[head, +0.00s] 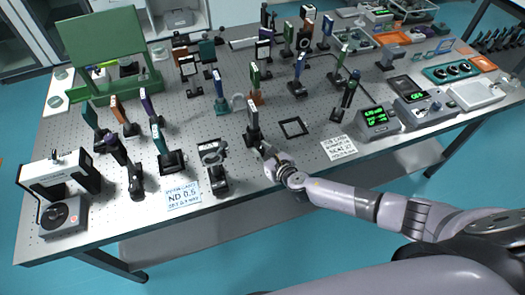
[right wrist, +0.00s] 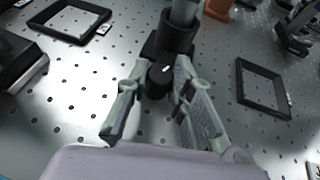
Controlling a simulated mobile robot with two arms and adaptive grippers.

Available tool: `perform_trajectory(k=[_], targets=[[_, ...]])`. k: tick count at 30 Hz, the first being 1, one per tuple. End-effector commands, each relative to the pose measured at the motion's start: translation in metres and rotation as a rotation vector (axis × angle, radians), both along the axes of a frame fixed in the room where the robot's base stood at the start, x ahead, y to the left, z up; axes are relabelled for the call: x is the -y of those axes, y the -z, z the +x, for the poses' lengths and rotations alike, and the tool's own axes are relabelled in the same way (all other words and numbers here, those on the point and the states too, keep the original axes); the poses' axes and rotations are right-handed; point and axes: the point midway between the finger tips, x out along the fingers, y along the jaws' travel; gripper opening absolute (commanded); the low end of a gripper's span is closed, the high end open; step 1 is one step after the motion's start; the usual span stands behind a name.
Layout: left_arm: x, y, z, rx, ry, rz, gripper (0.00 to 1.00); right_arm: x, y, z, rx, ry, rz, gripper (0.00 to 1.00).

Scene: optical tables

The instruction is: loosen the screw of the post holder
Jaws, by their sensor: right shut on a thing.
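The post holder (head: 252,137) is a black upright holder on the grey perforated table, carrying a post with a dark frame on top. In the right wrist view the black holder (right wrist: 176,32) with its grey post stands ahead of my gripper. Its screw (right wrist: 158,80) is a dark knob facing the camera. My right gripper (head: 264,150) reaches the holder from the front right. In the right wrist view the gripper (right wrist: 160,90) has one finger on each side of the knob and is shut on it. My left gripper is not in view.
A flat black square frame (head: 293,127) lies right of the holder. Another mounted post (head: 215,165) stands close on the left. Sign cards (head: 183,194) lie near the front edge, and display boxes (head: 378,120) stand at the right. Many posts crowd the back.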

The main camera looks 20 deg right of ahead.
Motion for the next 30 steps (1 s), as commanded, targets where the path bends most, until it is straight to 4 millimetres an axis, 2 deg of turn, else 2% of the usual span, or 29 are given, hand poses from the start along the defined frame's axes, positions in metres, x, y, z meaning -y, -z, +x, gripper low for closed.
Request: perform_trajectory(k=[6, 11, 18, 27, 28, 30], targets=[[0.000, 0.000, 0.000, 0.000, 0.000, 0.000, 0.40, 0.000, 0.000, 0.000, 0.000, 0.000, 0.001, 0.00], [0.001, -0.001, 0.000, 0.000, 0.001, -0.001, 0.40, 0.000, 0.000, 0.000, 0.000, 0.004, 0.002, 0.00], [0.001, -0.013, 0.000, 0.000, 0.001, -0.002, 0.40, -0.002, -0.001, 0.000, -0.002, 0.123, 0.004, 0.00], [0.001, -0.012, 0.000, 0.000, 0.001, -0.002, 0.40, -0.002, 0.000, 0.000, 0.000, 0.140, 0.001, 0.00], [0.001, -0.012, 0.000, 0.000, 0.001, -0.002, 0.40, -0.002, 0.000, 0.000, 0.000, 0.140, 0.001, 0.22], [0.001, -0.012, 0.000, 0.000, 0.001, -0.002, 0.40, -0.002, 0.000, 0.000, 0.000, 0.140, 0.001, 0.27]])
